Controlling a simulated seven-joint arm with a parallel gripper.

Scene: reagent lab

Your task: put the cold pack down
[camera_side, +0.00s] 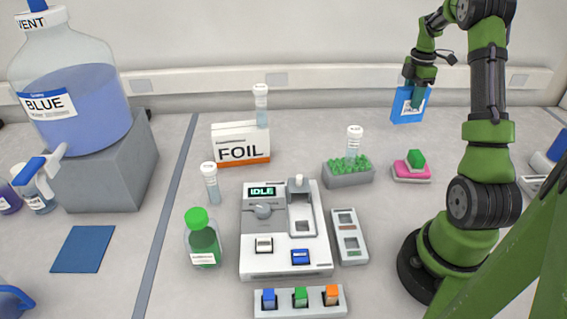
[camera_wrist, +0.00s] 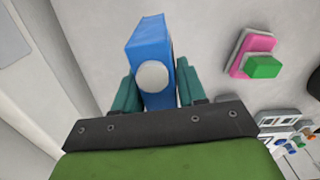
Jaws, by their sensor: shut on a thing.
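The cold pack (camera_side: 408,106) is a blue box-like pack with a pale label, at the back right in the side view. My gripper (camera_side: 416,92) is shut on it from above, with a teal finger seen across it. In the wrist view the blue pack (camera_wrist: 148,65) sits between the two teal fingers of my gripper (camera_wrist: 153,85), and a round white spot shows on its near face. In the side view the pack is upright near the back of the bench; I cannot tell whether its bottom touches the surface.
A pink pad with a green block (camera_side: 416,160) lies just in front of the pack. A grey holder with green filling (camera_side: 348,178), a foil box (camera_side: 240,146) and a machine marked IDLE (camera_side: 258,222) stand further left. A flat blue mat (camera_side: 83,249) lies bare at the left.

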